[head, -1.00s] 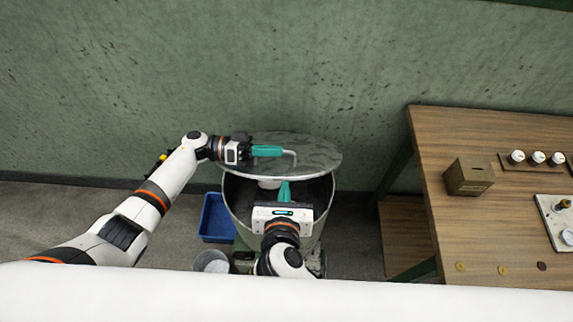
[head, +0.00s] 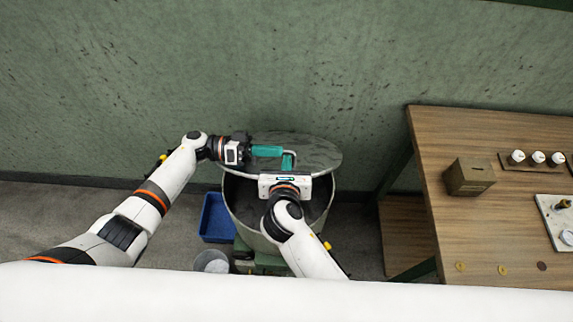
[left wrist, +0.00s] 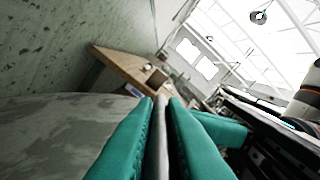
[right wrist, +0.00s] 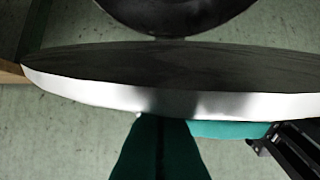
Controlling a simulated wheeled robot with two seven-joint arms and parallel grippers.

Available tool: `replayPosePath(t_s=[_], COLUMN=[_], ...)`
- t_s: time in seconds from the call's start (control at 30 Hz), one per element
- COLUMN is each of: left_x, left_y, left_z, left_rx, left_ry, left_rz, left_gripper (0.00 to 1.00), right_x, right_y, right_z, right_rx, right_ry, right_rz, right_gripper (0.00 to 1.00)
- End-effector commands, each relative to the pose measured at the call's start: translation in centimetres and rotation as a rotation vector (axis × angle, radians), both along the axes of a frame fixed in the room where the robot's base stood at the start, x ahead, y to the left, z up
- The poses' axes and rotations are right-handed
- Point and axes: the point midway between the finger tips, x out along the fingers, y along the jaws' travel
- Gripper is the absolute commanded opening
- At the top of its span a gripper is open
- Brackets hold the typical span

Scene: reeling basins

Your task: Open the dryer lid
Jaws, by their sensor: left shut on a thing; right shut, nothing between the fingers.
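The dryer lid (head: 318,148) is a round grey disc, raised above the back of the drum (head: 229,200), whose dark inside shows at the front. My left gripper (head: 268,151) is shut on the lid's bent metal handle; in the left wrist view the teal fingers clamp the grey bar (left wrist: 160,138) with the lid (left wrist: 50,125) beside them. My right gripper (head: 289,160) is shut and empty at the lid's near side, close to the handle. In the right wrist view its fingers (right wrist: 160,122) are at the lid's pale rim (right wrist: 215,104); I cannot tell whether they touch.
A blue bin (head: 217,218) and a grey bucket (head: 211,262) stand on the floor left of the dryer. A wooden table (head: 440,150) at right holds a brown box (head: 469,177) and white jars (head: 538,158). The green wall is close behind.

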Motion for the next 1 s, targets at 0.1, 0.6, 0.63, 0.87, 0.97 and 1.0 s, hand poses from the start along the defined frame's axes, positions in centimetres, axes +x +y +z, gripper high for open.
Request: replayPosePath(t_s=[0.1,0.6,0.63,0.87,0.97,1.0], left_x=[0.0,-0.4,-0.4,-0.4,-0.3,-0.3], left_y=[0.0,0.0,0.0,0.0,0.0,0.1], left_z=[-0.1,-0.5,-0.5,-0.4,-0.4,-0.4], left_rx=[0.002,0.006,0.006,0.005,0.004,0.005], left_ry=[0.002,0.010,0.010,0.009,0.008,0.008], left_rz=[0.002,-0.005,-0.007,-0.005,-0.005,-0.004], left_gripper=[0.00,0.13,0.18,0.33,0.33,0.33], right_x=[0.0,1.7,1.8,1.7,1.7,1.7], right_y=[0.0,-0.1,-0.1,-0.1,-0.1,-0.1], right_z=[0.0,2.0,2.0,2.0,2.0,2.0], right_rx=[0.000,0.000,0.001,0.001,0.000,0.000], right_ry=[0.000,-0.010,-0.011,-0.011,-0.010,-0.010], right_rz=[0.000,-0.001,-0.001,0.000,0.000,0.000], right_gripper=[0.00,0.00,0.00,0.00,0.00,0.00])
